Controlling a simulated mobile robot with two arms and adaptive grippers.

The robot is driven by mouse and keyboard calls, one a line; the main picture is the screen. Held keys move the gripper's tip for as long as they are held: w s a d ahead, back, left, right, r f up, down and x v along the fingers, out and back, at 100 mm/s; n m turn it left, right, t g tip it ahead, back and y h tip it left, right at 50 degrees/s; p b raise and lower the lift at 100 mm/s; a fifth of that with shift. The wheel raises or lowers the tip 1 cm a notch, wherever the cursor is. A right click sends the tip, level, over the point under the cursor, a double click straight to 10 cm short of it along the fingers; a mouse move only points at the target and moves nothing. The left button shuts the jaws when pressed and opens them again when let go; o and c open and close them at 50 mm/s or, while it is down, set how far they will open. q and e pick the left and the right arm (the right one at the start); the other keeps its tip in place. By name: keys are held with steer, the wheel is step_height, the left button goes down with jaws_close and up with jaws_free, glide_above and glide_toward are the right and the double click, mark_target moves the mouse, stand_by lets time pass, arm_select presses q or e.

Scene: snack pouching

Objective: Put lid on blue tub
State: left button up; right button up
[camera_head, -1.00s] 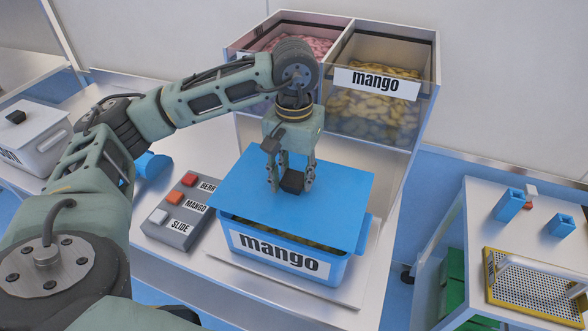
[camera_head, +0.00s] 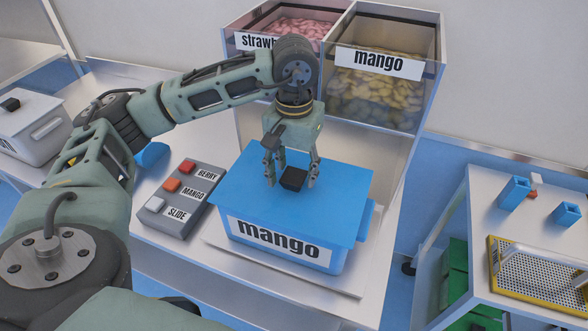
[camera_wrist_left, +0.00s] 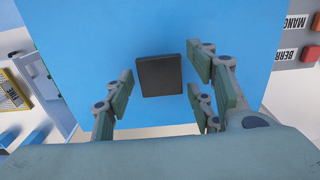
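The blue tub (camera_head: 270,244) with a "mango" label stands on a flat plate on the table. The flat blue lid (camera_head: 235,190) lies over the tub's top and covers its opening; no contents show. The lid's black knob (camera_head: 293,178) is near its middle. My left gripper (camera_head: 291,182) is above the lid, fingers pointing down on either side of the knob. In the left wrist view the knob (camera_wrist_left: 160,75) sits between the spread fingers with gaps on both sides, so the gripper is open. My right gripper is out of view.
A button box (camera_head: 180,198) labelled BERRY, MANGO and SLIDE sits left of the tub. Strawberry and mango bins (camera_head: 378,62) stand behind. A white lidded tub (camera_head: 35,130) is at far left. A side table (camera_head: 478,215) at right holds blue pieces and a yellow-framed basket.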

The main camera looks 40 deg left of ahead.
arm_select(q)
steer(key=shift+o, duration=0.7)
steer(key=shift+r, duration=0.1)
step_height(320, 180, up, 12)
stand_by(0.5)
